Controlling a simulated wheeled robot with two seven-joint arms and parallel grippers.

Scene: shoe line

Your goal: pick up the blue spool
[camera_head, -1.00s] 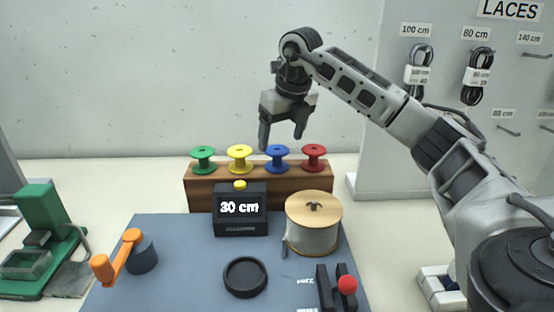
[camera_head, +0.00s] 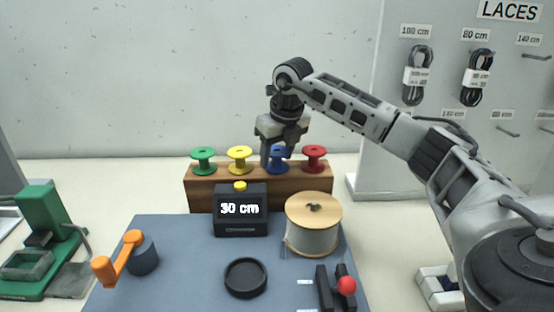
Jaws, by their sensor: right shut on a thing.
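The blue spool (camera_head: 278,166) stands upright on the wooden block (camera_head: 259,190), between the yellow spool (camera_head: 239,160) and the red spool (camera_head: 314,158). My right gripper (camera_head: 278,156) reaches down from above and is shut on the blue spool. Its fingers hide part of the spool's upper flange. The spool still appears to be at the block's top. My left gripper is not in view.
A green spool (camera_head: 204,160) stands at the block's left end. In front are a black display box (camera_head: 241,213) reading 30 cm, a large thread reel (camera_head: 313,228), an orange crank (camera_head: 119,257) and a black ring (camera_head: 245,277) on a grey mat. A lace rack is at right.

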